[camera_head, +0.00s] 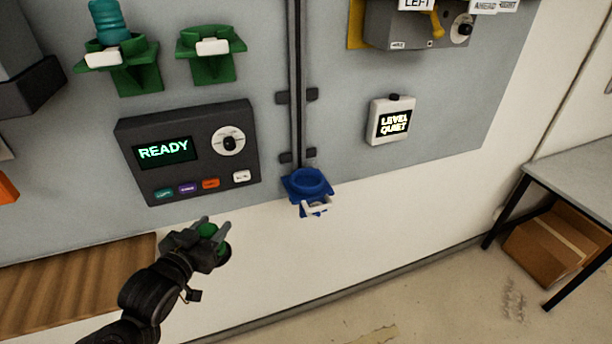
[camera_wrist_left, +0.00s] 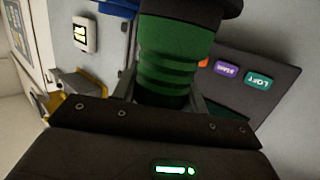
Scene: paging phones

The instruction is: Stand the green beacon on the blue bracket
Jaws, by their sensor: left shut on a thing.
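The green beacon (camera_wrist_left: 170,65) is ribbed with a dark end, and it fills the middle of the left wrist view between the fingers. In the head view the green beacon (camera_head: 209,230) is mostly hidden by the gripper. My left gripper (camera_head: 216,238) is shut on it, below the control panel and to the left of the blue bracket. The blue bracket (camera_head: 309,183) has an open ring on top and a white tab at its front. It sits on the wall at the lower end of a dark vertical rail. My right gripper is not in view.
A dark panel (camera_head: 189,151) reading READY is up and left of the gripper. Two green brackets hang above it, one (camera_head: 131,77) holding a teal beacon (camera_head: 110,20) and one (camera_head: 212,65) empty. A LEVEL QUIET box (camera_head: 392,121) is right of the rail. A wooden surface (camera_head: 80,283) lies lower left.

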